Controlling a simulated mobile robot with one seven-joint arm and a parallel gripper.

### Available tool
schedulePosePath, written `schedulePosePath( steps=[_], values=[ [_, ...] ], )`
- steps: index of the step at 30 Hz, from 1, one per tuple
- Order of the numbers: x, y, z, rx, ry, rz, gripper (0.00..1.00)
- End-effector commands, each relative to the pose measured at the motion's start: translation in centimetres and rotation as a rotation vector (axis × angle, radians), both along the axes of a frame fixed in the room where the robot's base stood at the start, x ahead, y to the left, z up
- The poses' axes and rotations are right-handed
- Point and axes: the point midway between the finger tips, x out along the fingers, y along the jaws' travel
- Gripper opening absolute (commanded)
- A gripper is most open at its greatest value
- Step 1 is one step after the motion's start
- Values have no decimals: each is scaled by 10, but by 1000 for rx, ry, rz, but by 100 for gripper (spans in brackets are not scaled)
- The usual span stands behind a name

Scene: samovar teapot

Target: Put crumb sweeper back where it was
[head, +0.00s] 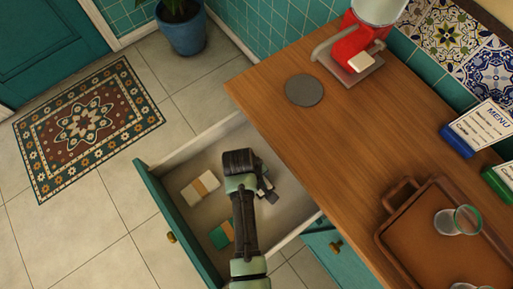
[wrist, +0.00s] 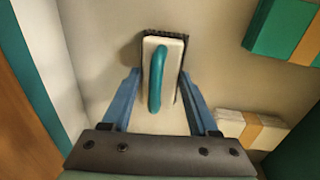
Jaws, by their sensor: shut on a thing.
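The crumb sweeper (wrist: 172,62), a white block with a teal loop handle and dark bristles along its far edge, is between the blue fingers of my gripper (wrist: 160,76) in the wrist view. My gripper is shut on it. In the head view my gripper (head: 264,188) is down inside the open drawer (head: 287,216), and my arm hides most of the sweeper. The pale drawer floor lies behind the sweeper in the wrist view; I cannot tell whether the sweeper touches it.
A pale banded bundle (head: 200,188) and a green banded bundle (head: 221,236) lie in the drawer near its front. The wooden counter (head: 330,135) overhangs the drawer's back. A brown tray (head: 415,240) with glasses stands on the counter.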

Motion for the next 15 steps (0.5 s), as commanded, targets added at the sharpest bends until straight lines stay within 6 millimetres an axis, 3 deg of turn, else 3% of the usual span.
schedulePosePath(
  steps=[1,6,15],
  values=[
    [0,0,-1,0,0,0,64],
    [0,0,-1,0,0,0,90],
    [0,0,2,0,0,0,90]
  ],
)
